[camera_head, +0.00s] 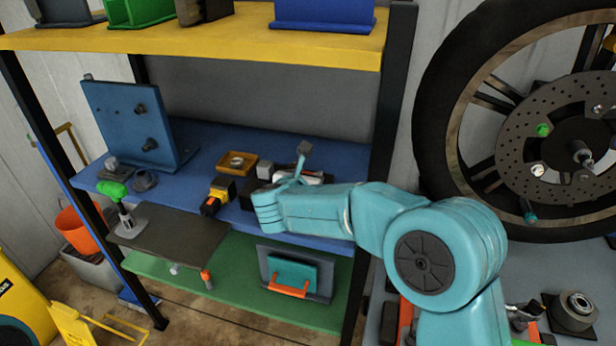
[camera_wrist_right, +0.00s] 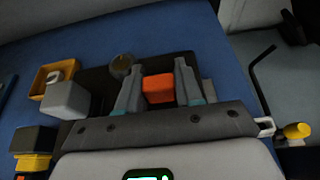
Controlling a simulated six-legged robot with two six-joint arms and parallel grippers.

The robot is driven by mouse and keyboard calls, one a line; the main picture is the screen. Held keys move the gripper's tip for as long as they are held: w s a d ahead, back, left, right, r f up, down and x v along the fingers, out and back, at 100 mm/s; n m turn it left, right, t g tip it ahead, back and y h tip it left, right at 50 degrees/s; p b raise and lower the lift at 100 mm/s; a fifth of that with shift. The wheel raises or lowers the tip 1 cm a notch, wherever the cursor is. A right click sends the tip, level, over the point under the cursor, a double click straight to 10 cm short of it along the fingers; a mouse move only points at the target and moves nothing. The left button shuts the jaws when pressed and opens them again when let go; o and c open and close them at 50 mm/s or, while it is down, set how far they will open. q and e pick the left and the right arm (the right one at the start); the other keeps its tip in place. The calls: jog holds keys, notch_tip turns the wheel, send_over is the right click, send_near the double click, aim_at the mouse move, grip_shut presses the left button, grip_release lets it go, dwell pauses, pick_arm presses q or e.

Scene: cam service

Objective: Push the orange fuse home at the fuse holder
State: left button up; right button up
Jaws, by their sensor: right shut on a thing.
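The orange fuse (camera_wrist_right: 158,88) shows in the middle of the right wrist view, between the two grey fingers of my right gripper (camera_wrist_right: 159,66). The gripper is shut on it. Behind and around the fuse is a dark block (camera_wrist_right: 97,82), which looks like the fuse holder. I cannot tell how deep the fuse sits in it. In the head view my teal right arm reaches left over the blue shelf and hides the fuse; the fingers are not clear there. My left gripper is in neither view.
A yellow tray (camera_head: 237,163) stands on the blue shelf (camera_head: 205,150), left of the work spot. A black and yellow block (camera_head: 220,190) is near the shelf front. A blue upright panel (camera_head: 135,122) stands at the left. The yellow shelf (camera_head: 210,45) is overhead.

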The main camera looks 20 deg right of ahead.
jog(key=shift+s+f, duration=0.1)
jog(key=shift+f, duration=0.25)
jog(key=o, duration=1.1)
jog(key=shift+r, duration=0.15)
jog(key=shift+r, duration=0.2)
jog(key=shift+c, duration=0.4)
jog(key=shift+s+a+r, duration=0.15)
jog(key=shift+s+a, duration=0.1)
jog(key=shift+b+v, duration=0.6)
jog(key=shift+v, duration=1.2)
jog(key=shift+s+a+r, duration=0.1)
jog(key=shift+a, duration=0.05)
jog(key=b+v, duration=0.1)
jog(key=v, duration=1.5)
jog(key=shift+b, duration=0.3)
